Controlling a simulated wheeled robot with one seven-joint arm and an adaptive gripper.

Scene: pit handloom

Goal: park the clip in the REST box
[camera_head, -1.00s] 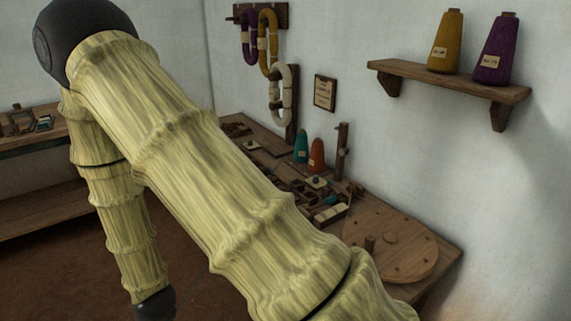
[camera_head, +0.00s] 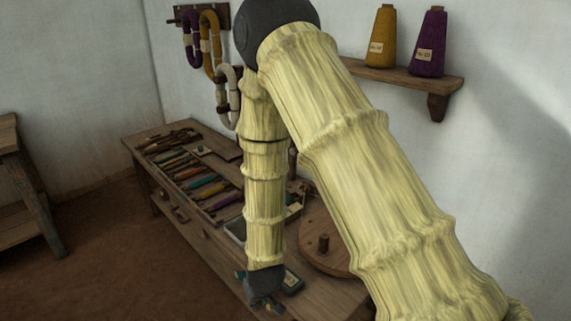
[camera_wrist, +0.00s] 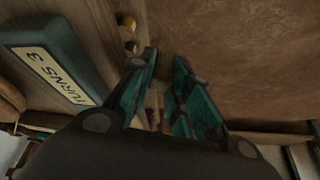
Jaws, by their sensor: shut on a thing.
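My gripper (camera_head: 264,300) hangs below my arm, over the front edge of the wooden bench in the head view. In the wrist view, the two teal-lined fingers of my gripper (camera_wrist: 163,98) are close together around something small and brownish, partly hidden between them. It is probably the clip, but its shape cannot be made out. I cannot pick out a box marked REST in either view. A grey-rimmed tray (camera_head: 234,232) on the bench is partly hidden behind my arm.
A teal block labelled "TURNS 3" (camera_wrist: 58,62) lies beside my gripper. The bench (camera_head: 186,222) carries a rack of coloured shuttles (camera_head: 200,185) and a round wooden disc (camera_head: 322,258). A shelf (camera_head: 405,75) with cones is on the wall. Brown floor (camera_head: 95,240) is open at left.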

